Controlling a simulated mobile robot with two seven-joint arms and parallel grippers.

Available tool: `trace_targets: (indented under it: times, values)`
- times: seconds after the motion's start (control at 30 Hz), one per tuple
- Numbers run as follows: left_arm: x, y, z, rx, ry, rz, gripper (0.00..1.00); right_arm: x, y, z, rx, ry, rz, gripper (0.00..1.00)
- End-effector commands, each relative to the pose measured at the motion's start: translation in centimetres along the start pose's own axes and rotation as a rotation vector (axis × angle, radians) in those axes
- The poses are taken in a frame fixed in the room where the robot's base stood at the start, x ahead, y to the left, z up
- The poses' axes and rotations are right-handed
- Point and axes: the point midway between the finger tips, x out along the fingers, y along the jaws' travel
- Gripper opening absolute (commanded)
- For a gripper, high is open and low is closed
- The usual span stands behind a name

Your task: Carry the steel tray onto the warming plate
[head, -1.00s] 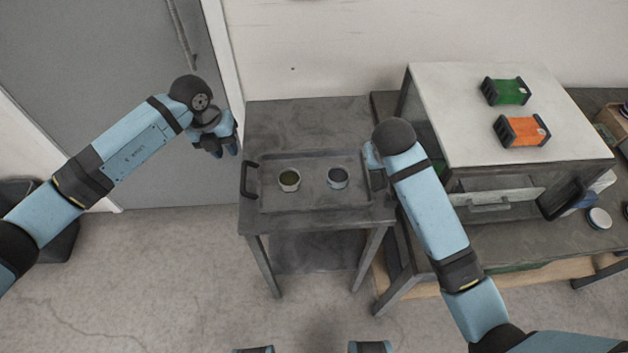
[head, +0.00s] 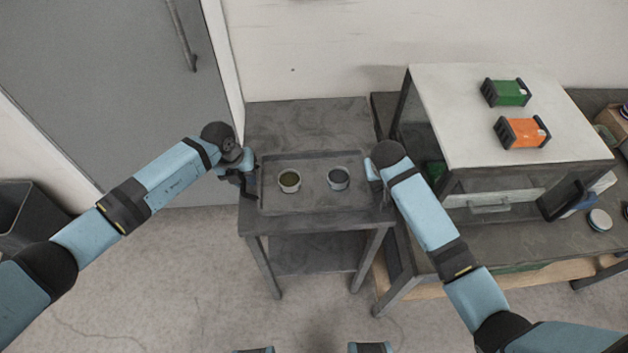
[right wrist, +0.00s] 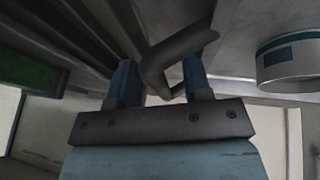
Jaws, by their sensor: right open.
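The dark steel tray (head: 312,204) lies flat on a small grey table. Two cups stand in it, the left cup (head: 289,181) with greenish contents and the right cup (head: 338,178) with dark contents. My left gripper (head: 248,182) is at the tray's left handle and mostly covers it; whether its jaws are shut is hidden. My right gripper (head: 374,173) is at the tray's right end. In the right wrist view its blue fingers (right wrist: 160,82) are open, with the dark bent handle (right wrist: 172,55) between them. I cannot pick out the warming plate.
A bench with a white-topped cabinet (head: 470,110) stands close on the right, with a green box (head: 506,92) and an orange box (head: 522,132) on top. The small table (head: 305,120) is bare behind the tray. A dark bin (head: 28,215) stands far left.

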Motion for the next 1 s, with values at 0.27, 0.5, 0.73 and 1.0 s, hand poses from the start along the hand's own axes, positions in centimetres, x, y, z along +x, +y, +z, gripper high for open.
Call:
trace_targets:
  times: [0.27, 0.5, 0.73, 1.0]
  values:
    - [1.36, -0.03, 0.01, -0.001, 0.000, -0.001, 0.28, 1.38, 0.02, -0.01, 0.000, 0.001, 0.000, 0.45]
    - [1.36, -0.01, 0.01, 0.000, 0.000, -0.001, 0.24, 1.38, 0.01, 0.00, 0.000, 0.001, 0.000, 0.41]
    - [1.35, 0.00, 0.01, 0.000, 0.000, 0.000, 0.00, 1.37, 0.01, 0.01, 0.000, 0.000, 0.000, 0.00]
    - [1.24, -0.02, 0.06, 0.000, -0.002, -0.001, 0.00, 1.27, 0.03, -0.08, 0.000, 0.002, 0.000, 0.00]
